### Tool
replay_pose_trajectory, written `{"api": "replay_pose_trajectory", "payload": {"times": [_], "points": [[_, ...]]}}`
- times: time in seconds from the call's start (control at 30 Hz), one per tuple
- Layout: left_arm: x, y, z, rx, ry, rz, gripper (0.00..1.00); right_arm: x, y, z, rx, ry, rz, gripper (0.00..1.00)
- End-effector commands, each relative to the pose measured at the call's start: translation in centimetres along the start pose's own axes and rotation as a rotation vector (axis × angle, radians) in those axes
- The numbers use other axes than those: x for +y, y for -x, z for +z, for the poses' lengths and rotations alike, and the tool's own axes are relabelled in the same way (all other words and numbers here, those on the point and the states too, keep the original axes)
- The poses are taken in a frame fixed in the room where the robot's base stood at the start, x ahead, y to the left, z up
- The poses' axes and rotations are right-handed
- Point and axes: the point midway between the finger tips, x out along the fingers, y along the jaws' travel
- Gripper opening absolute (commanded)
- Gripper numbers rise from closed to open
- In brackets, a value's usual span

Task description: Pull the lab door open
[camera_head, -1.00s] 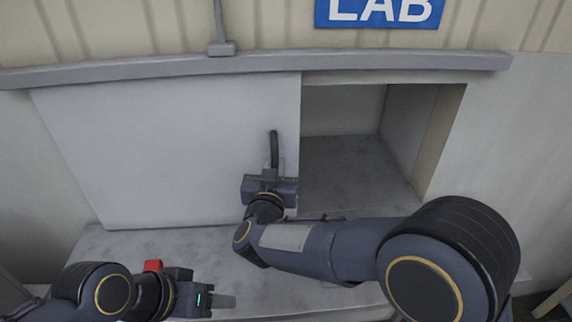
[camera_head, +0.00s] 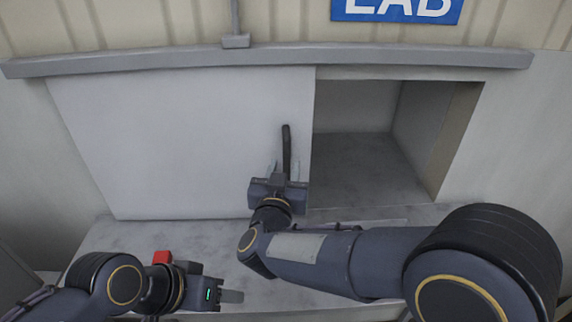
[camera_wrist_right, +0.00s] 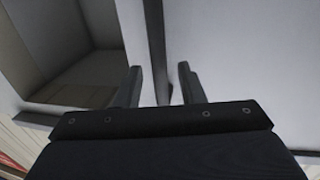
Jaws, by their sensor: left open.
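The lab door is a pale sliding panel (camera_head: 190,140) hung under a long rail. A dark upright handle (camera_head: 287,145) sits near its right edge. My right gripper (camera_head: 281,168) is at the handle's lower end, its fingers apart with the handle seeming to pass between them. The right wrist view shows the open fingers (camera_wrist_right: 160,85) astride a dark vertical strip; whether they touch it I cannot tell. My left gripper (camera_head: 232,296) is low at the left, open and empty, away from the door.
An open recess (camera_head: 365,150) shows right of the door's edge. The grey rail (camera_head: 420,56) runs across the top, with a blue LAB sign (camera_head: 400,8) above it. A pale ledge (camera_head: 150,240) lies below the door. My right forearm crosses in front of the ledge.

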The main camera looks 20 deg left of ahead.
Motion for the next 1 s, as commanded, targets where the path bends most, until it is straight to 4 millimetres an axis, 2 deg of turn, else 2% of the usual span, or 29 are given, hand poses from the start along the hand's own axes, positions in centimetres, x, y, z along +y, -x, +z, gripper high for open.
{"api": "replay_pose_trajectory", "payload": {"times": [0.03, 0.2, 0.37, 0.83, 0.93, 1.0], "points": [[-0.2, -0.4, 0.2, 0.000, 0.000, 0.000, 0.50, -0.1, 1.1, 0.2, 0.002, 0.000, -0.004, 0.35], [-0.4, -0.8, 0.4, 0.000, 0.000, 0.000, 0.50, -0.1, 3.6, 0.1, 0.001, -0.001, -0.003, 0.35], [-0.4, -1.0, 0.5, 0.000, 0.000, 0.000, 0.50, -0.1, 4.7, 0.1, 0.001, 0.000, -0.002, 0.35], [-0.4, -0.9, 0.5, 0.000, 0.000, 0.000, 0.50, 0.2, 4.6, -0.1, -0.002, -0.005, -0.003, 0.35], [-0.4, -0.9, 0.5, 0.000, 0.000, 0.000, 0.50, 1.6, 3.8, -0.9, -0.022, -0.047, -0.029, 0.35], [-0.4, -0.9, 0.5, 0.000, 0.000, 0.000, 0.50, 3.7, 2.9, -1.9, -0.054, -0.106, -0.071, 0.35]]}}
